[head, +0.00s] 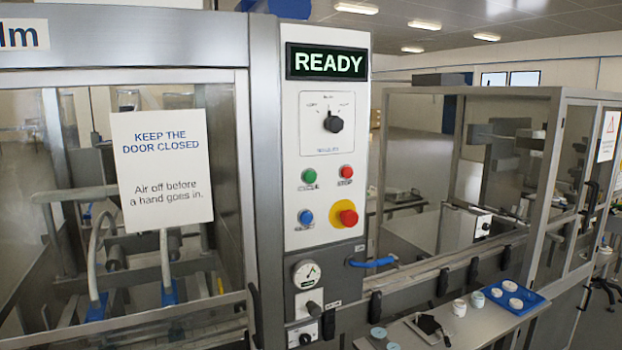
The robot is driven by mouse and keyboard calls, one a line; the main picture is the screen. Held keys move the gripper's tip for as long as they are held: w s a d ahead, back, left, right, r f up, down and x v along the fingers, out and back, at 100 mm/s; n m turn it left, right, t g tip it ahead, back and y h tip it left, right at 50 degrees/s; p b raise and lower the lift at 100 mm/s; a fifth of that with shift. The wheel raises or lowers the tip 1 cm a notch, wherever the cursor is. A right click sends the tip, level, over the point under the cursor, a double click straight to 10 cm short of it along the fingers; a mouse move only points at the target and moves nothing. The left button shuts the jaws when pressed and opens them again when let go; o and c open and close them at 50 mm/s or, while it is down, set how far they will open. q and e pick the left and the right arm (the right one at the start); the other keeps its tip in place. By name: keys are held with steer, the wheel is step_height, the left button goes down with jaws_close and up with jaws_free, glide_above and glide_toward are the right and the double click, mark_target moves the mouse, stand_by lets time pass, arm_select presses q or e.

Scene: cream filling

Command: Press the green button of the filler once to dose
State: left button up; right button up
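The filler's control panel (318,215) stands upright in the middle of the head view. Its green button (309,175) is at the left of the upper button row, with a red button (346,172) to its right. Below are a blue button (306,217) and a large red mushroom button (346,214) on a yellow base. The display (327,62) at the top reads READY. A black rotary knob (333,123) sits above the buttons. Neither of my grippers shows in this view.
A sign (162,166) on the left glass door says to keep the door closed. A pressure gauge (307,274) is below the buttons. At the lower right, a shelf (478,330) holds several small jars and a blue tray (529,302). The space before the panel looks clear.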

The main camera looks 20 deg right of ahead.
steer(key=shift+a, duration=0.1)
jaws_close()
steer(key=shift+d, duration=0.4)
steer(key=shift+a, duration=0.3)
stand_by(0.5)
